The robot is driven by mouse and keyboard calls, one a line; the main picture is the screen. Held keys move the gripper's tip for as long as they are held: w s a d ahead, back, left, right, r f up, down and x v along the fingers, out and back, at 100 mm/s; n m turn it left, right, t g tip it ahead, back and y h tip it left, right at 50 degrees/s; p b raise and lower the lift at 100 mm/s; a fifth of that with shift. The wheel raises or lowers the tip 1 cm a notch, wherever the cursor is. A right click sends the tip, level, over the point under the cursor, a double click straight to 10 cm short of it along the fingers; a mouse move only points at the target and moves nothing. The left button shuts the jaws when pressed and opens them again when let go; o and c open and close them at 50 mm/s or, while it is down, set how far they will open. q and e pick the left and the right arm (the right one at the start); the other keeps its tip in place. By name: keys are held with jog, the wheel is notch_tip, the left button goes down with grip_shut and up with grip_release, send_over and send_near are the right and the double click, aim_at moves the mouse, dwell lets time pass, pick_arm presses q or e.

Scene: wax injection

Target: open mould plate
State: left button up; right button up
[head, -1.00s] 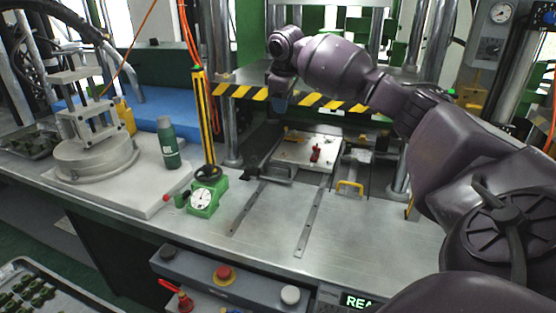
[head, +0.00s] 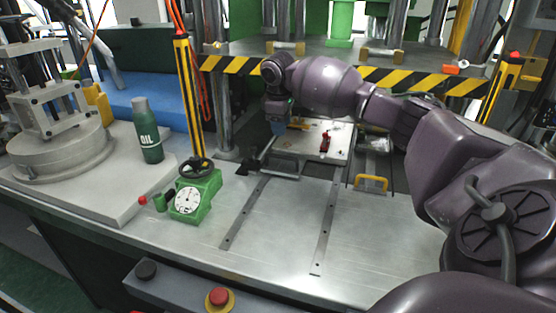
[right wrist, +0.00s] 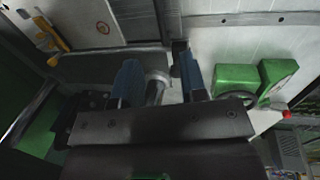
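The mould plate (head: 328,152) is a pale flat slab inside the press, with a small red part (head: 324,141) on it. A dark metal frame with a bar (head: 282,165) runs along its front left. My right gripper (head: 277,128) points down at the plate's left side, its tips small in the head view. In the right wrist view its two blue fingers (right wrist: 159,80) are apart, with a round grey bar (right wrist: 157,86) between them. A gap shows beside the bar; contact is unclear. A pale panel (right wrist: 85,22) shows at upper left. My left gripper is out of view.
A green gauge block with handwheel (head: 194,195) and an oil bottle (head: 148,130) stand left. A yellow handle (head: 371,183) is right of the plate. A striped beam (head: 400,78) crosses above. The metal table (head: 285,225) in front is clear, with two flat rails.

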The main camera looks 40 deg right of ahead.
aim_at(283, 157)
jog(key=f, duration=0.3)
jog(key=d+f+b, duration=0.1)
jog(key=f, duration=0.3)
jog(key=w+d+f+b, duration=0.1)
jog(key=f, duration=0.3)
grip_shut()
